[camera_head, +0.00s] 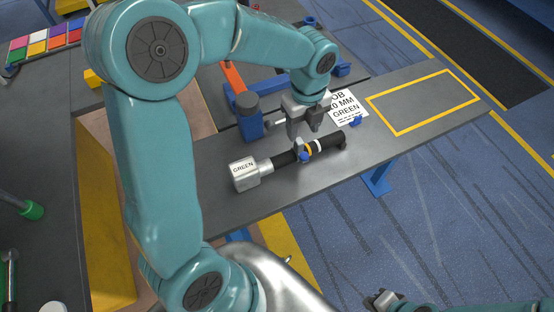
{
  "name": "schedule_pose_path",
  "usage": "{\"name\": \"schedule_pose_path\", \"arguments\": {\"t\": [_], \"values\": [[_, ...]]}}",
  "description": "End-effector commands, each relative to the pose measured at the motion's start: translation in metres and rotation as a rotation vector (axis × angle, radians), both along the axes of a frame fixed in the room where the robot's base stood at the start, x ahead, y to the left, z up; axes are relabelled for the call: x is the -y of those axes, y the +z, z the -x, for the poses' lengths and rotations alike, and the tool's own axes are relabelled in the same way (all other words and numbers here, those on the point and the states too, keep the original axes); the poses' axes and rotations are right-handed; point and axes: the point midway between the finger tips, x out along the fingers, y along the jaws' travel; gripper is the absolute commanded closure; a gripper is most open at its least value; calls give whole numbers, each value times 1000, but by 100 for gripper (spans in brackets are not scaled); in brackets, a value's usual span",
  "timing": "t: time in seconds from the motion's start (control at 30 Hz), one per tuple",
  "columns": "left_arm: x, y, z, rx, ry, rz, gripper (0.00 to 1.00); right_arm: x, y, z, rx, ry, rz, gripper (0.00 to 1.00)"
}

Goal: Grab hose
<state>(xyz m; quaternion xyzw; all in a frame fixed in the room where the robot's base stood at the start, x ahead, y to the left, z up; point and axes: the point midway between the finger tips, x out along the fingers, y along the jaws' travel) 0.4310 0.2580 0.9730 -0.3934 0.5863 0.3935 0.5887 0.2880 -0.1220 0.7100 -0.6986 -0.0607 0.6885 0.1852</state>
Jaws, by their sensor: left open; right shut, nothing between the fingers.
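The hose (284,159) is a black tube lying on the grey workbench (230,205). It has a silver block end (244,173) labelled GREEN at its left. Yellow, white and blue bands mark it right of its middle, and a black end points right. My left gripper (306,133) is open with its fingers pointing down, just above and behind the banded part of the hose. I cannot tell whether a fingertip touches it. My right gripper (382,301) is shut and empty at the bottom edge, below the bench and away from the hose.
A blue clamp fixture (249,118) stands behind the hose, close to my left gripper. A white job card (347,107) lies behind the hose's right end. A yellow-outlined rectangle (425,101) on the bench's right is empty. Colored bins (38,47) stand at upper left.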

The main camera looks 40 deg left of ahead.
Motion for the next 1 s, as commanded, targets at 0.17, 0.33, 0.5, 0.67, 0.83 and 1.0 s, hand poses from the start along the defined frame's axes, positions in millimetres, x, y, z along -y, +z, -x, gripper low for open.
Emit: {"name": "schedule_pose_path", "arguments": {"t": [0.17, 0.33, 0.5, 0.67, 0.83, 1.0], "values": [[-1, -21, -1, -1, -1, 0, 49, 0, -1, 0, 1, 1, 0, 100], [-5, -37, -3, -3, 0, 0, 49, 0, 2, 0, 0, 1, 0, 100], [-9, -65, -6, -4, -1, -1, 49, 0, 4, 0, 1, 1, 0, 100], [-9, -75, -8, 0, -1, 1, 49, 0, 4, 0, 1, 1, 0, 100], [-9, -75, -8, 1, -1, 0, 49, 0, 3, 0, 1, 1, 0, 100], [-9, -75, -8, 1, -1, 0, 100, 0, 3, 0, 1, 1, 0, 100]]}}
